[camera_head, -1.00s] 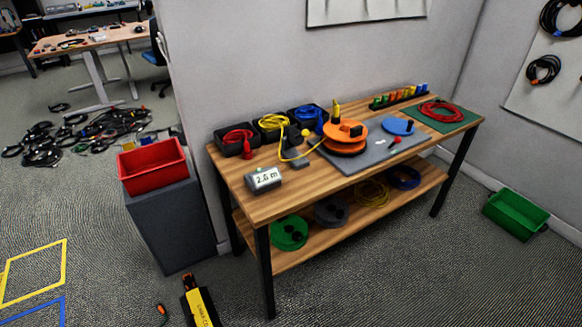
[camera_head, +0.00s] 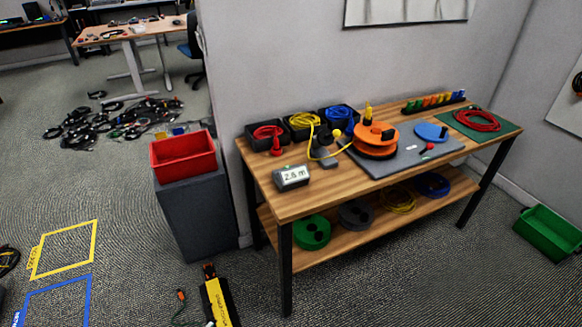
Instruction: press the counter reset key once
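The counter (camera_head: 291,177) is a small grey box with a light display that reads about 2.6 m; the middle digit is hard to read. It stands at the near left end of the wooden workbench (camera_head: 320,193). Its reset key is too small to tell for certain; a tiny green spot shows at the box's top edge. Neither of my grippers shows in the head view.
A red bin (camera_head: 183,157) stands on a dark grey cabinet left of the bench. An orange reel (camera_head: 375,138) sits on a grey mat behind the counter. A yellow-topped object (camera_head: 218,301) lies on the floor in front. A green crate (camera_head: 548,232) is at right.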

